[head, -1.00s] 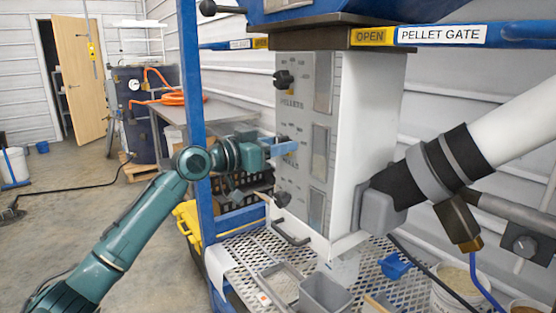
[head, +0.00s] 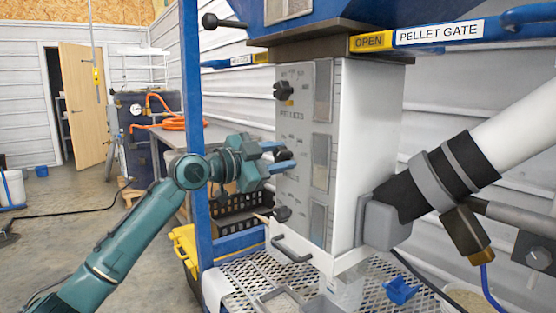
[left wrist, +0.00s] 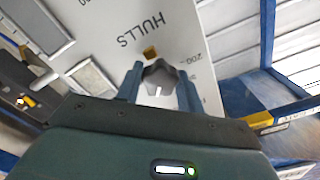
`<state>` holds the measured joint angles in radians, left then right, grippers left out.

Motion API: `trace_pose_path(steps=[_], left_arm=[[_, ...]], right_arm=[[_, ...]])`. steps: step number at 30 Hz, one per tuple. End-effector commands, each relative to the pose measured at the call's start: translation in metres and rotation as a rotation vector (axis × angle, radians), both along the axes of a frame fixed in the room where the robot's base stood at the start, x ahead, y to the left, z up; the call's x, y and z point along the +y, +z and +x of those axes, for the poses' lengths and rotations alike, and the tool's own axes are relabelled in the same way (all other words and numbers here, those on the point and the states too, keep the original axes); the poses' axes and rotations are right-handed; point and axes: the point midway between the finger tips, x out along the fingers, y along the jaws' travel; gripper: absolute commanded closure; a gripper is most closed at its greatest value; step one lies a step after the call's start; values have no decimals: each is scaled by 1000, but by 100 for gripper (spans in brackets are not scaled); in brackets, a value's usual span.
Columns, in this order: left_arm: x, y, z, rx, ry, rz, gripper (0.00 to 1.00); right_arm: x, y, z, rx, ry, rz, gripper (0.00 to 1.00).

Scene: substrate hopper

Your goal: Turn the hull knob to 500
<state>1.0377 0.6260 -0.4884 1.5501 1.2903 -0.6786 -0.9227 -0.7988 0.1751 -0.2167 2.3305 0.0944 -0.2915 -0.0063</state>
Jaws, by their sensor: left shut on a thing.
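The hull knob (left wrist: 158,76) is a dark lobed knob on the grey panel (left wrist: 205,62), beside the printed word HULLS, in the left wrist view. A white mark on it points toward the bottom of that picture. My left gripper (left wrist: 158,92) is shut on the knob, one finger on each side. In the head view the left gripper (head: 279,157) reaches the panel's middle knob from the left, its fingers one above the other and mostly hiding it. A scale number 200 shows near the knob; the pointer's exact value cannot be read. My right gripper is out of view.
Similar dark knobs sit above (head: 284,90) and below (head: 282,214) on the same panel. A mesh shelf (head: 240,285) lies below. The blue pellet gate bar (head: 500,27) crosses above right.

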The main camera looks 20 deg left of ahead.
Motion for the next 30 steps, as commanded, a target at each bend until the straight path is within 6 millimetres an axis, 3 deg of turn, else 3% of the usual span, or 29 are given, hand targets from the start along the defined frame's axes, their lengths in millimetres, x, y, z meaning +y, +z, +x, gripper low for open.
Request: trace_pose_path(steps=[16, 17, 18, 24, 30], left_arm=[[0, -1, 0, -12, 1, 21, 85], [0, -1, 0, -12, 1, 21, 61], [0, -1, 0, -12, 1, 21, 58], [0, -1, 0, -12, 1, 19, 41], [0, 0, 0, -14, 1, 19, 41]], right_arm=[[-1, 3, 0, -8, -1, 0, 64], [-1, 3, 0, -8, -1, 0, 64], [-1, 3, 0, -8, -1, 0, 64], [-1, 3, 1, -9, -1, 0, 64], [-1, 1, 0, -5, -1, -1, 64]])
